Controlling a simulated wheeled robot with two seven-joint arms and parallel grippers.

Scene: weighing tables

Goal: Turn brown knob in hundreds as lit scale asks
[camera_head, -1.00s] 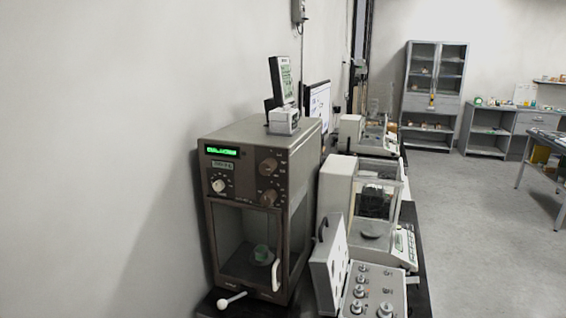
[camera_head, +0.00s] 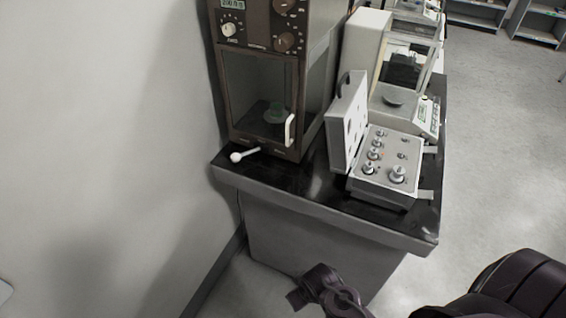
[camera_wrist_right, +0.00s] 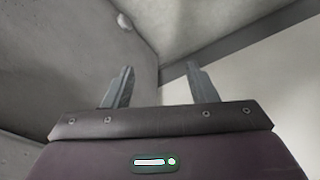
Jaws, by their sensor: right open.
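The brown balance (camera_head: 312,75) stands on the dark table, its top cut off by the head view's upper edge. Two brown knobs, an upper one (camera_head: 284,6) and a lower one (camera_head: 285,41), are at the right of its front panel. A pale knob (camera_head: 229,29) is at the left, under a small readout (camera_head: 232,4) whose digits I cannot read surely. The green lit display is out of frame now. My right gripper (camera_wrist_right: 160,86) is open and empty, away from the knobs. My left gripper is not in view.
A white-ended lever (camera_head: 238,156) and a white door handle (camera_head: 290,130) jut from the balance. An open grey case with several knobbed weights (camera_head: 385,185) and a glass-sided balance (camera_head: 362,45) stand to the right. The table's front edge (camera_head: 320,214) is clear.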

